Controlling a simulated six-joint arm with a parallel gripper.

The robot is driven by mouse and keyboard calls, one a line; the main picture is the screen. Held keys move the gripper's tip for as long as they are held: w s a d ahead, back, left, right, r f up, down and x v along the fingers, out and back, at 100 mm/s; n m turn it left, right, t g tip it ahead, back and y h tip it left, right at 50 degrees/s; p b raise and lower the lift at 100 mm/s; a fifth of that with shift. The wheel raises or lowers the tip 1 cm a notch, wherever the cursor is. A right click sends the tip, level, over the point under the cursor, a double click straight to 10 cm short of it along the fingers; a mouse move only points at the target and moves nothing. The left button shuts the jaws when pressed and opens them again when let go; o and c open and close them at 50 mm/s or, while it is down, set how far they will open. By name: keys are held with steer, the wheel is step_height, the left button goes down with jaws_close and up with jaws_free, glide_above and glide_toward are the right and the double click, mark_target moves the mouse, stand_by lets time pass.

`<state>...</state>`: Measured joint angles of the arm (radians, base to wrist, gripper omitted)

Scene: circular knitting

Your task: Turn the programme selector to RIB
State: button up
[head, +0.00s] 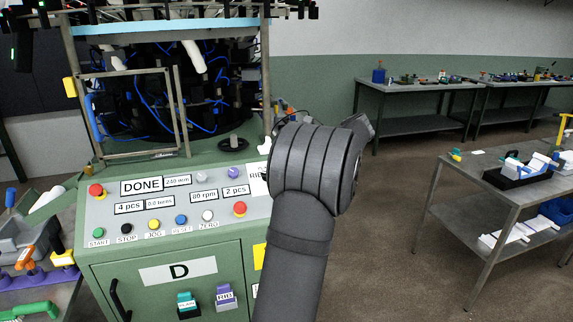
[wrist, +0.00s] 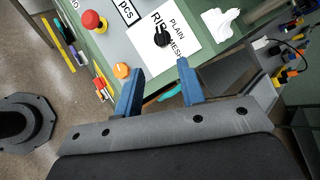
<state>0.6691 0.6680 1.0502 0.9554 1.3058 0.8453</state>
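The programme selector (wrist: 162,39) is a small black knob on a white label with the words RIB, PLAIN and MESH around it, in the wrist view. I cannot tell surely which word it points at. In the head view my arm covers the knob, and only a strip of its label (head: 257,178) shows at the panel's right edge. My gripper (wrist: 160,68) has two blue fingers, spread apart with nothing between them. The fingertips are just below the knob in the wrist view, apart from it. In the head view the fingers are hidden behind my wrist.
An orange knob (wrist: 122,71) is close to the left finger, and a red button (wrist: 92,20) is farther left. The green machine's panel (head: 180,243) carries several coloured buttons and a DONE display (head: 142,186). A bench (head: 505,205) stands right, with open floor between.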

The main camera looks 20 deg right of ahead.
steer(key=v, duration=0.2)
steer(key=shift+s+d+r, duration=0.15)
stand_by(0.3)
steer(key=x, duration=1.7)
